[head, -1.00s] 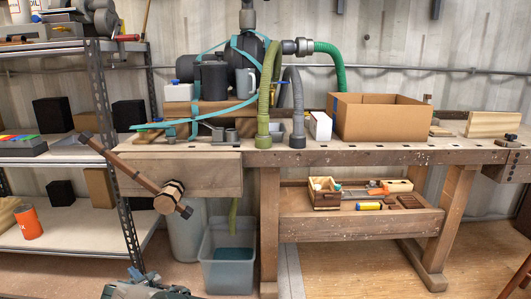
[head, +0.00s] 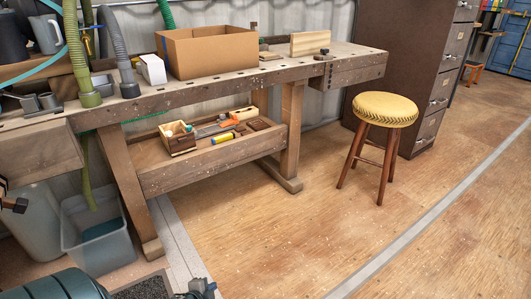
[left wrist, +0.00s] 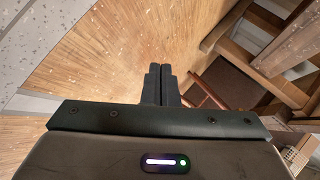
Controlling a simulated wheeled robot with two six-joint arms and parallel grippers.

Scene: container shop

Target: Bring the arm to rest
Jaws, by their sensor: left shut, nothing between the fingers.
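My left gripper (left wrist: 163,82) shows clearly in the left wrist view. Its two dark fingers lie together, shut, with nothing between them. Past the fingertips are wooden floor and some brown wooden parts, and no object touches the fingers. In the head view I cannot make out the left gripper with certainty. My right gripper is not in view.
The workbench (head: 215,91) carries an open cardboard box (head: 212,55) and hoses. A grey bin (head: 97,236) stands under its left end. A yellow-topped stool (head: 386,108) stands near a brown cabinet (head: 400,50). The floor (head: 320,225) in front is largely clear.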

